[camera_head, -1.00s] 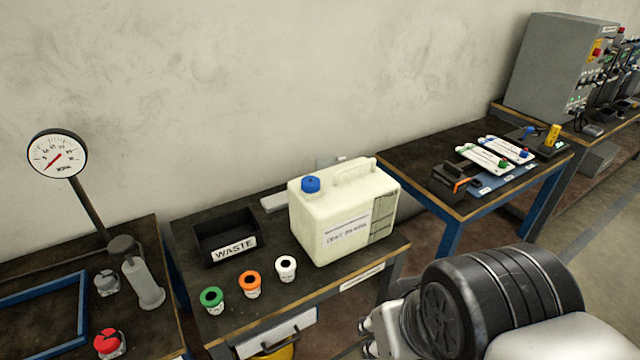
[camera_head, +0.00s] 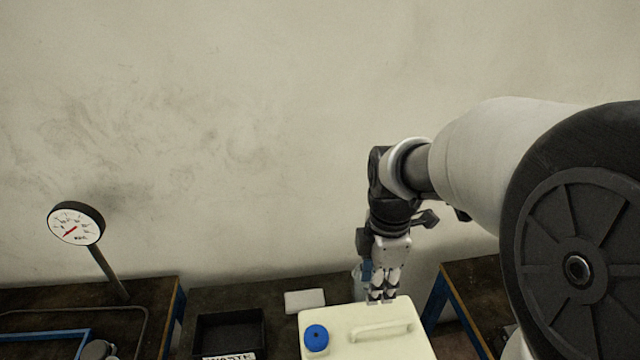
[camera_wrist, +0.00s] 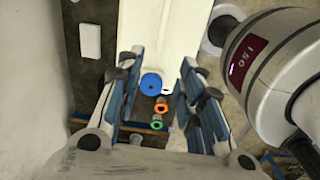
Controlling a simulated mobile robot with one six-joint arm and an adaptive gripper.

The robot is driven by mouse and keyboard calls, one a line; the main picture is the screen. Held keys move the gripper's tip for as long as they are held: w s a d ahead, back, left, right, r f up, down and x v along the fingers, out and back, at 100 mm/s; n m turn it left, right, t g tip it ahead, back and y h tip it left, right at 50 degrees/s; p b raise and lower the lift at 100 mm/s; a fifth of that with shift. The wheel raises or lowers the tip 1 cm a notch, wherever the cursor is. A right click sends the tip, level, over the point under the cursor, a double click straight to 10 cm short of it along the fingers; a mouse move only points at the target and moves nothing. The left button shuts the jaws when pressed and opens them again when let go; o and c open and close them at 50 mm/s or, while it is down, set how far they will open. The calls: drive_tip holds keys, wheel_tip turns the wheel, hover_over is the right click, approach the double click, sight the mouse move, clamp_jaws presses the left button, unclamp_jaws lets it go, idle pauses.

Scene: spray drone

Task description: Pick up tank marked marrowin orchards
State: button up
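A cream tank with a moulded handle (camera_head: 365,332) and a blue cap (camera_head: 316,338) stands on the bench. Only its top shows now in the head view, and its front label is out of frame. The earlier head view shows handwriting on that label, too small to read surely. My gripper (camera_head: 382,298) points down at the tank's back edge, behind the handle; contact cannot be told. In the wrist view my gripper (camera_wrist: 157,72) has its fingers spread wide, with nothing clasped. The blue cap (camera_wrist: 151,83) shows between them, with the cream tank (camera_wrist: 155,35) below.
A black waste bin (camera_head: 228,335) and a white block (camera_head: 305,300) are left of the tank. A translucent item (camera_head: 357,284) is partly hidden behind it. A gauge on a post (camera_head: 76,224) stands left. Orange (camera_wrist: 160,107) and green (camera_wrist: 156,125) rimmed cups show beyond the cap.

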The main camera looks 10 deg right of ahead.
drive_tip(key=b, duration=0.4)
approach(367, 326)
wheel_tip(367, 326, down, 5)
drive_tip(key=shift+w+d+f, duration=0.15)
drive_tip(key=shift+w+f, duration=0.05)
drive_tip(key=shift+f, duration=0.05)
wheel_tip(367, 326, down, 5)
drive_tip(key=shift+s+f+b, duration=0.1)
drive_tip(key=shift+f+b, duration=0.05)
drive_tip(key=shift+b, duration=0.65)
drive_tip(key=shift+c, duration=0.3)
clamp_jaws()
